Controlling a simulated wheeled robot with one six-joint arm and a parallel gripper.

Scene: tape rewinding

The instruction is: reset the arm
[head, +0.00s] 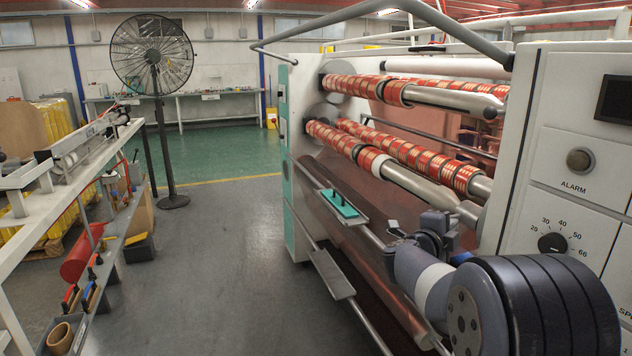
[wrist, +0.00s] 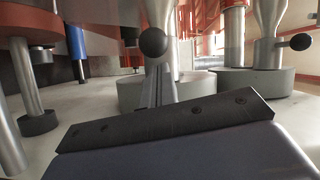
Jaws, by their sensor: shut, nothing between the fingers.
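My arm reaches in from the lower right of the head view, in front of the tape rewinding machine (head: 360,195). My gripper (wrist: 158,84) shows in the wrist view as narrow metal fingers beyond a dark bar; they look shut and empty. In the head view the gripper is hard to make out among the wrist parts. Rows of red-and-white tape rolls (head: 340,141) sit on the machine's metal shafts, above and behind my arm. The wrist view shows machine posts and round grey bases near the fingers.
A control panel (head: 575,190) with dials stands close on the right. A teal item (head: 340,203) lies on a small machine shelf. A workbench (head: 70,160) runs along the left, and a fan (head: 152,60) stands behind. The grey floor (head: 230,250) between is clear.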

